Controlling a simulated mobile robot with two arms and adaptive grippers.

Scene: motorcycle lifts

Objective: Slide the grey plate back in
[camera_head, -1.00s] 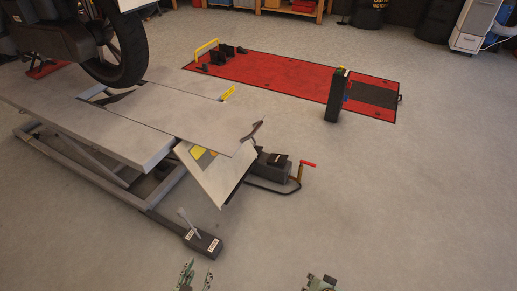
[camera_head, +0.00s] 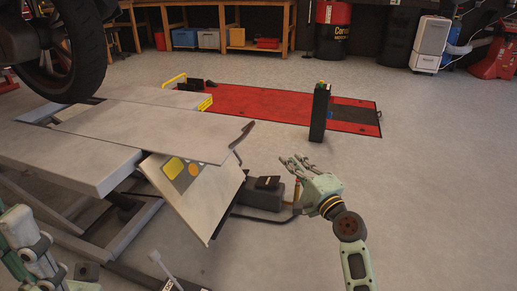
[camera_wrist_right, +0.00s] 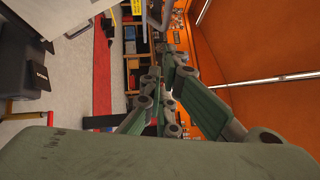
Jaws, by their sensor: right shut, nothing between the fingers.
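The grey plate (camera_head: 150,130) is a flat metal sheet lying on the grey motorcycle lift (camera_head: 70,163). Its near right end sticks out past the lift table, over a tilted white panel (camera_head: 187,190) with yellow and orange marks. A dark curved handle (camera_head: 242,136) is at that end. My right gripper (camera_head: 287,163) is shut and empty, in the air right of the handle and apart from it. Its green fingers also show in the right wrist view (camera_wrist_right: 163,88). My left gripper (camera_head: 40,265) is partly in view at the lower left; its fingers are unclear.
A motorcycle wheel (camera_head: 65,60) stands on the lift's far left. A black unit (camera_head: 262,190) with a bent bar sits on the floor below my right gripper. A black post (camera_head: 319,112) stands by a red mat (camera_head: 250,103). The floor at right is clear.

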